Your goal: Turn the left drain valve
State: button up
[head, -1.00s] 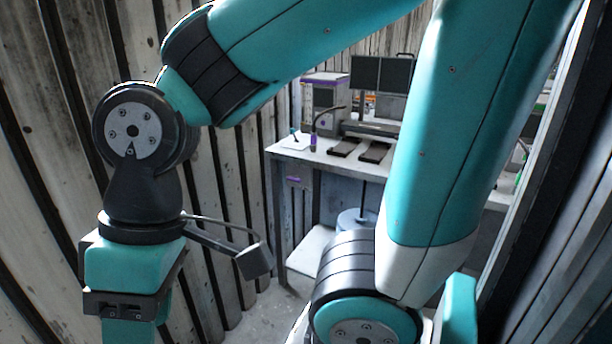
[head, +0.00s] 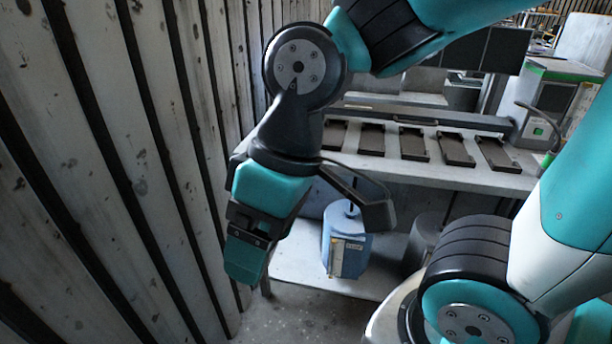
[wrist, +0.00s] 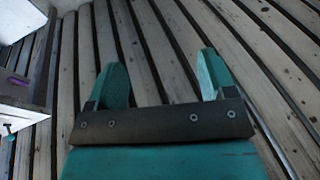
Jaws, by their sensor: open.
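My gripper (head: 247,258) hangs from the bent arm at the left of the head view, beside the slatted wall. In the wrist view its two teal fingers (wrist: 162,78) stand apart with nothing between them, and slats show behind. I see no drain valve that I can make out in either view. A blue canister (head: 345,240) with a label and a thin dark stem on top stands on the low shelf under the bench, right of my gripper and apart from it. I cannot tell whether a valve is on it.
A slatted wall (head: 110,130) runs close along the left. A grey bench (head: 400,172) carries several dark flat trays, with monitors and a green-topped box (head: 550,95) behind. A dark cylinder (head: 425,238) stands on the low shelf (head: 300,260). Concrete floor shows at the bottom.

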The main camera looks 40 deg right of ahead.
jog(key=o, duration=0.3)
jog(key=w+d+f+m+t+h+b, duration=0.2)
jog(key=w+d+f+m+b, duration=0.2)
jog(key=w+f+b, duration=0.5)
jog(key=w+f+m, duration=0.1)
jog(key=w+f, duration=0.2)
jog(key=shift+w+d+f+t+h+b, duration=0.2)
jog(key=shift+w+f+t+h+b, duration=0.1)
jog(key=shift+f+t+b, duration=0.1)
jog(key=w+d+f+m+t+h+b, duration=0.4)
jog(key=w+d+f+m+h+b, duration=0.3)
jog(key=w+f+b, duration=0.55)
jog(key=w+d+f+m+t+h+b, duration=0.5)
jog(key=w+f+h+b, duration=0.4)
jog(key=b, duration=0.6)
jog(key=shift+g, duration=0.6)
jog(key=p+x, duration=0.4)
jog(key=x, duration=0.5)
jog(key=p+x, duration=0.4)
jog(key=x, duration=0.5)
jog(key=shift+w+r, duration=0.2)
jog(key=shift+w, duration=0.15)
jog(key=c, duration=0.9)
